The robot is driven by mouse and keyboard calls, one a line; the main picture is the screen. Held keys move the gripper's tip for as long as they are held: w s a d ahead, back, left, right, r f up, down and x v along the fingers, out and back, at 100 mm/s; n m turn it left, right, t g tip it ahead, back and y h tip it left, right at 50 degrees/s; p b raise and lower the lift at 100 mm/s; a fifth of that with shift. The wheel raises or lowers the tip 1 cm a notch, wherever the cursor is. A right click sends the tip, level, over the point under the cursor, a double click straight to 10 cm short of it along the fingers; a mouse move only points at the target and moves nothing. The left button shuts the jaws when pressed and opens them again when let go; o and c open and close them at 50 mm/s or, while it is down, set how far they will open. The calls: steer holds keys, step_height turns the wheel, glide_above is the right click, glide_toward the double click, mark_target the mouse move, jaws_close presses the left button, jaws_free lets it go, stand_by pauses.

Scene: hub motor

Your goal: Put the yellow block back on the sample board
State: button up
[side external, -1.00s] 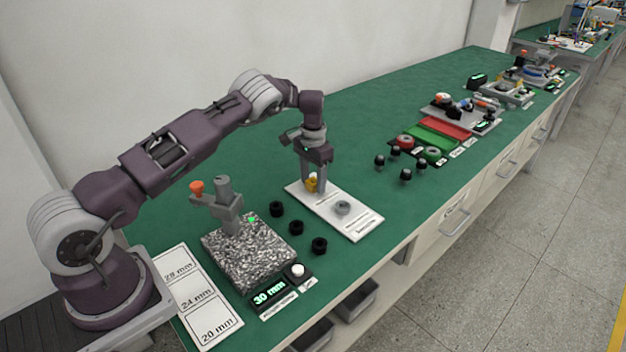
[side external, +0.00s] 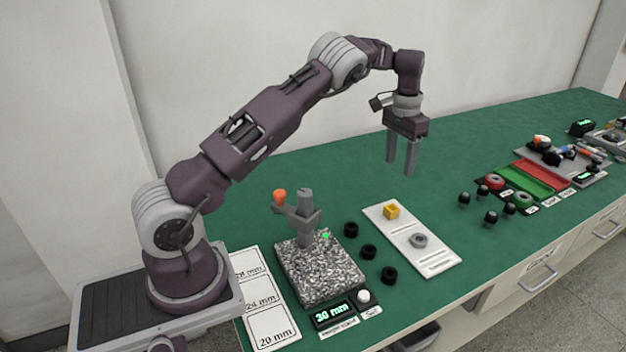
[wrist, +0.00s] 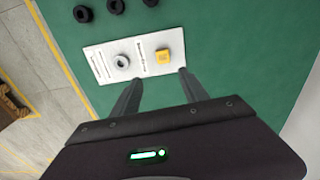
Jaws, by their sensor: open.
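The yellow block (side external: 391,211) sits on the upper left part of the white sample board (side external: 440,262). A grey ring (side external: 418,240) sits near the middle of the board. My gripper (side external: 400,172) is open and empty, raised above the bench behind the block and apart from it. In the wrist view the yellow block (wrist: 162,55) lies on the board (wrist: 104,70), ahead of my open fingers (wrist: 158,82), with the ring (wrist: 121,61) to its left.
A granite gauge block with a stand (side external: 318,270) and a 30 mm display (side external: 333,314) is left of the board. Several black rings (side external: 368,251) lie between them. Black knobs (side external: 491,217) and red and green trays (side external: 524,181) are to the right.

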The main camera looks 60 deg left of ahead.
steer(key=s+d+r+n+t+h, duration=0.1)
steer(key=s+d+r+t, duration=0.1)
steer(key=s+d+r, duration=0.6)
steer(key=s+d+r+t, duration=0.1)
steer(key=s+d+r, duration=0.3)
steer(key=s+r, duration=0.65)
steer(key=s+d+f+t, duration=0.1)
steer(key=s+d, duration=0.2)
steer(key=s, duration=0.7)
steer(key=s+d+f+m+t+y, duration=0.1)
steer(key=s+d+f, duration=0.1)
steer(key=s, duration=0.8)
steer(key=shift+d+m, duration=0.3)
steer(key=shift+d, duration=0.45)
